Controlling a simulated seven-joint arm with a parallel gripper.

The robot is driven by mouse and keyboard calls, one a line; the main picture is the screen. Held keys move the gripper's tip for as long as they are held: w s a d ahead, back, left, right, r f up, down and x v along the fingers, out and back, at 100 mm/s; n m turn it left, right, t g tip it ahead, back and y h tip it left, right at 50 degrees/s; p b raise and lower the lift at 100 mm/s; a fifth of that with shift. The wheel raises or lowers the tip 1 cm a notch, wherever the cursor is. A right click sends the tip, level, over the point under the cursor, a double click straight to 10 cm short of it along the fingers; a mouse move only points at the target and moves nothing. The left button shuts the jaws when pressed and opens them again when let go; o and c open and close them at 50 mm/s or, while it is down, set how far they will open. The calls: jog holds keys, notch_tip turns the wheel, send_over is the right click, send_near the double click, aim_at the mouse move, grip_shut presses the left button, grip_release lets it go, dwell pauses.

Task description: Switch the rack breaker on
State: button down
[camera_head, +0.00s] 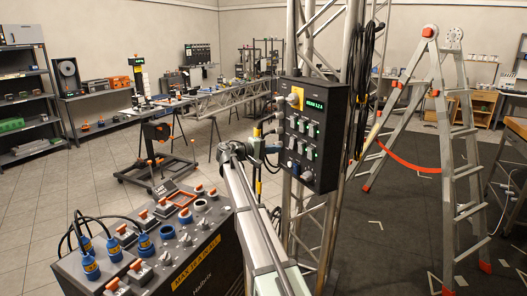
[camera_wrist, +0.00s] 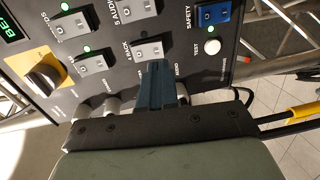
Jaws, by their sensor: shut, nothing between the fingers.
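The dark breaker panel (camera_head: 312,150) hangs on the truss in the head view and fills the top of the wrist view. There, a grey rocker switch (camera_wrist: 149,48) stands beside a label that seems to read "4 RACK". In the head view my gripper is small, at the panel's left side.
Near the fingertips are other grey rockers (camera_wrist: 96,62), some with green lamps, a blue safety switch (camera_wrist: 213,13) and a white test button (camera_wrist: 212,47). A black knob (camera_wrist: 43,77) sits on a yellow plate. A control console (camera_head: 150,250) stands lower left, a ladder (camera_head: 448,130) at right.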

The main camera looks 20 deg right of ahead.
jog(key=shift+x, duration=2.35)
jog(key=shift+d, duration=0.25)
jog(key=s+a+f, duration=0.1)
jog(key=s+a, duration=0.1)
jog(key=a, duration=1.2)
jog(key=shift+f, duration=0.4)
jog(key=shift+s+d, duration=0.1)
jog(key=shift+s, duration=0.05)
